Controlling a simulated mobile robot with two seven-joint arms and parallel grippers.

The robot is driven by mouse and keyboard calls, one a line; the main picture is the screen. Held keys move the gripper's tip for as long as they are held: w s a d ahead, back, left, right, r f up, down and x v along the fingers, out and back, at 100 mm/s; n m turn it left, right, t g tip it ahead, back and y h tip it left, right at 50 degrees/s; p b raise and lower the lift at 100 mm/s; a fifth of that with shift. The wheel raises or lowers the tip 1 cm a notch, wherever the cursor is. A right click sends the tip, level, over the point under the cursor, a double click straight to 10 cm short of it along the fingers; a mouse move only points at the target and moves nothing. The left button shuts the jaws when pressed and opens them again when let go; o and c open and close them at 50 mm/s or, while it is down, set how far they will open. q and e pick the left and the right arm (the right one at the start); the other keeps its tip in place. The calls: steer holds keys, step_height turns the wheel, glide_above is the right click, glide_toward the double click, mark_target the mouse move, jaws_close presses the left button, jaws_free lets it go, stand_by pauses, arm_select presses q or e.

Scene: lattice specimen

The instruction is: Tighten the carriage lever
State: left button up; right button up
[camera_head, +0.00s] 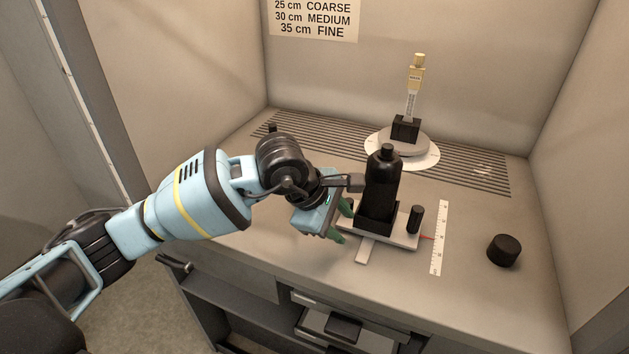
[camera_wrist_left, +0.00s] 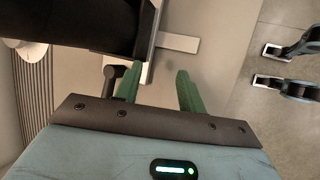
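The carriage (camera_head: 400,239) is a pale plate on the bench, bearing a black bottle-shaped body (camera_head: 383,180) in a black holder. The carriage lever (camera_wrist_left: 113,78), a short dark bar with a rounded end, shows at the carriage's edge in the left wrist view. My left gripper (camera_head: 342,222) is at the carriage's left side, green fingers pointing at it. In the left wrist view the fingers (camera_wrist_left: 159,75) are apart with nothing between them. The lever lies just outside the left finger; I cannot tell whether they touch. My right gripper is not in view.
A white ruler (camera_head: 439,238) lies right of the carriage, with a red pointer towards it. A black knob (camera_head: 415,219) stands on the carriage's right end. A black cylinder (camera_head: 504,250) sits farther right. A specimen on a round stand (camera_head: 403,147) is behind.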

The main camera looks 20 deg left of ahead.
arm_select(q)
steer(key=w+a+r+t+y, duration=0.2)
steer(key=w+a+r+y, duration=0.25)
steer(key=a, duration=0.25)
steer(key=shift+h, duration=0.35)
steer(key=shift+x, duration=3.75)
steer(key=shift+w+r, duration=0.1)
steer(key=shift+c, duration=0.3)
jaws_close()
